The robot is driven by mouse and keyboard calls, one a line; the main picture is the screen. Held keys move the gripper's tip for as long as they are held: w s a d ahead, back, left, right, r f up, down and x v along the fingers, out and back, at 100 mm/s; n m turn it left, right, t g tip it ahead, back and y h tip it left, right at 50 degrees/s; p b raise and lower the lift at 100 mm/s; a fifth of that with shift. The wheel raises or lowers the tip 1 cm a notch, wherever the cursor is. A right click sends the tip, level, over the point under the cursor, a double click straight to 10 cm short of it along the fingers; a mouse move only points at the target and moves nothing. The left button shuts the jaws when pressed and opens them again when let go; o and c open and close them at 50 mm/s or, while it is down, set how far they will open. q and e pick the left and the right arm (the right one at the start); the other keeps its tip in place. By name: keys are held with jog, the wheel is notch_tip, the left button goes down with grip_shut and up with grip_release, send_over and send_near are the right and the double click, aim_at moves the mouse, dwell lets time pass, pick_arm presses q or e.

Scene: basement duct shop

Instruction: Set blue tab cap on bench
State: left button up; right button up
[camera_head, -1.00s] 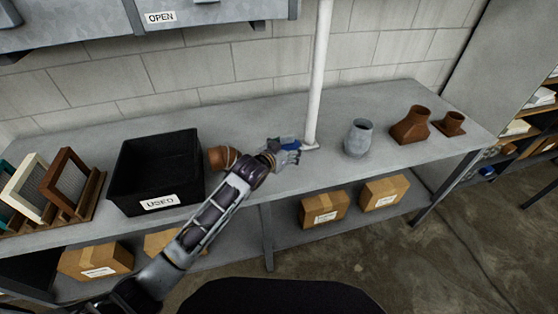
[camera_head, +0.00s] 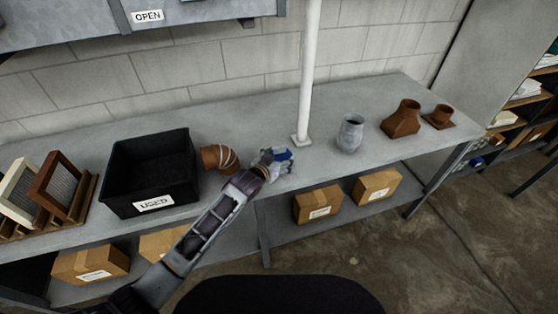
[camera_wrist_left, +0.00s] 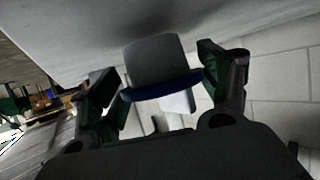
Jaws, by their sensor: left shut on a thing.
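The blue tab cap (camera_head: 282,154) is in my left gripper (camera_head: 277,161), over the grey bench (camera_head: 335,172) between the brown elbow and the white pole. In the left wrist view the cap (camera_wrist_left: 155,62) shows a grey body with a dark blue rim, between the two fingers of the left gripper (camera_wrist_left: 160,82). The fingers are shut on it. The cap appears close to the bench top, but I cannot tell whether it touches. My right gripper is not in view.
A brown elbow (camera_head: 218,158) lies just left of the gripper, beside a black USED bin (camera_head: 152,172). The white pole (camera_head: 308,75) stands behind. A grey pot-like fitting (camera_head: 350,134) and brown fittings (camera_head: 402,119) stand right. Bench top between gripper and grey fitting is clear.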

pick_arm(q)
jog(key=shift+f, duration=0.55)
jog(key=shift+f, duration=0.15)
jog(key=o, duration=1)
jog(key=shift+o, duration=0.2)
jog(key=shift+v, duration=6.05)
